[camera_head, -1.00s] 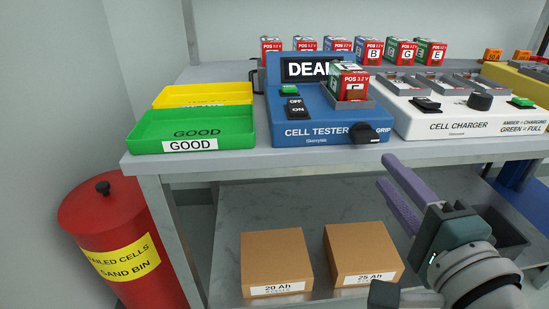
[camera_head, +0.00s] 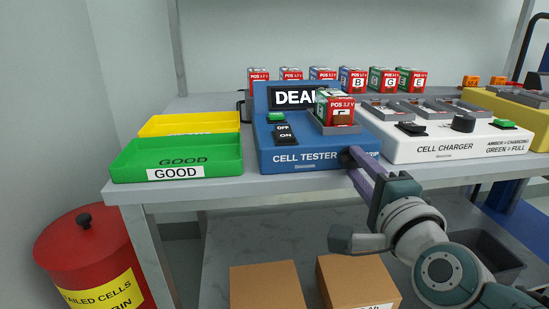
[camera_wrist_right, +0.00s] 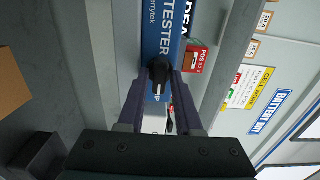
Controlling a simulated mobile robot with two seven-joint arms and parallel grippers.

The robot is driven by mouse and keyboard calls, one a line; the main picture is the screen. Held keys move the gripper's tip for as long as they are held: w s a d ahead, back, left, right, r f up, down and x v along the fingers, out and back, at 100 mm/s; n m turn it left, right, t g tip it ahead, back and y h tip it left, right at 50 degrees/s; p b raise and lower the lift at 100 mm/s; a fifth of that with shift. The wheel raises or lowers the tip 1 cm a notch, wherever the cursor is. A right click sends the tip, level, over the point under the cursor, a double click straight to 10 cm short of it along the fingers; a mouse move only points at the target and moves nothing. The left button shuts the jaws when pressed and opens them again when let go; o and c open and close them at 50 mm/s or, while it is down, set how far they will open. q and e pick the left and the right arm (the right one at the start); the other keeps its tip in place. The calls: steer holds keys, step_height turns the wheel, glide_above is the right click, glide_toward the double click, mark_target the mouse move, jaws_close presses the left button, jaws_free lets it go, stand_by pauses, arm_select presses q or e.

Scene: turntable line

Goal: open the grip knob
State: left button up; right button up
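My right gripper (camera_head: 352,158) is at the tester's front right corner and mostly hides the knob in the head view. In the right wrist view its two fingers (camera_wrist_right: 160,85) lie on either side of the knob, very close to it. I cannot tell whether they press on it. My left gripper is not in view.
A green tray (camera_head: 178,160) and a yellow tray (camera_head: 190,123) are left of the tester. The white cell charger (camera_head: 450,146) is close on its right. Several cells stand behind. Cardboard boxes (camera_head: 265,285) are on the lower shelf; a red bin (camera_head: 85,245) stands at left.

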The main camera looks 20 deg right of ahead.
jaws_close()
steer(key=shift+n, duration=0.4)
steer(key=shift+r+n+p, duration=0.1)
steer(key=shift+n+p, duration=0.55)
steer(key=shift+n, duration=0.45)
steer(key=n+p, duration=0.1)
steer(key=n, duration=0.3)
steer(key=n+p, duration=0.2)
steer(key=n, duration=0.8)
steer(key=shift+n+p, duration=0.3)
